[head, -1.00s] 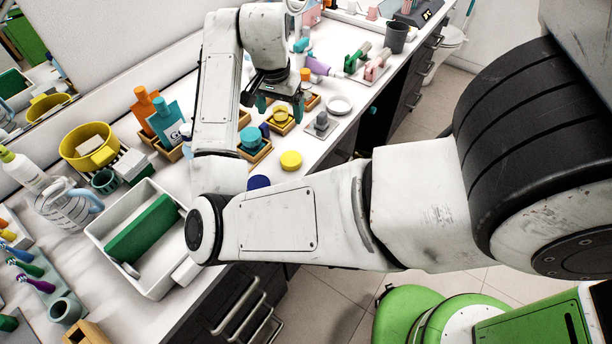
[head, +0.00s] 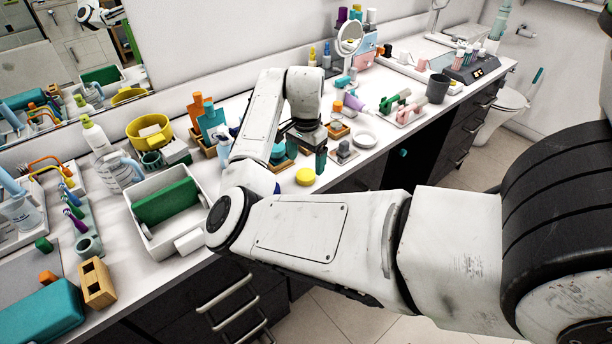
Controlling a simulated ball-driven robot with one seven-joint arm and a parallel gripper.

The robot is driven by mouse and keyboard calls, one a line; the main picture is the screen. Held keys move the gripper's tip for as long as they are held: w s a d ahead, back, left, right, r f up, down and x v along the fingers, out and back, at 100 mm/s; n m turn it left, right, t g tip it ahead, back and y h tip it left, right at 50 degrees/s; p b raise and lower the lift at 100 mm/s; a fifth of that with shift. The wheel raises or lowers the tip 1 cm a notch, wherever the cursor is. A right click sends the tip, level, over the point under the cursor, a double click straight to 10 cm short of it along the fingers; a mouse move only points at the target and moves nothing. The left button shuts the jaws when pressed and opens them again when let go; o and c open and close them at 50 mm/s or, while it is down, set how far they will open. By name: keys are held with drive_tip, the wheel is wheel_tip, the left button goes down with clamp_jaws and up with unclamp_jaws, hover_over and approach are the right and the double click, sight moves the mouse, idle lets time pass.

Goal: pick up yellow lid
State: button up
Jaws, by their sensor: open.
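The yellow lid (head: 305,177) is a small round disc lying flat on the white counter near its front edge, in the middle of the head view. My gripper (head: 306,156) is open, with its dark green fingers pointing down. In the picture it is just above and behind the lid. I see no contact, but the exact gap is hard to judge. My forearm hides part of the counter to the left of the lid.
A grey block on a small base (head: 344,152) and a white dish (head: 364,138) stand to the right. A white bin with a green block (head: 166,203) is at left.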

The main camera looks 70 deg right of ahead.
sight(306, 173)
drive_tip(key=f, duration=0.3)
drive_tip(key=f+p, duration=0.1)
drive_tip(key=f, duration=0.1)
drive_tip(key=shift+d, duration=0.3)
drive_tip(key=shift+c, duration=0.2)
drive_tip(key=c, duration=1.1)
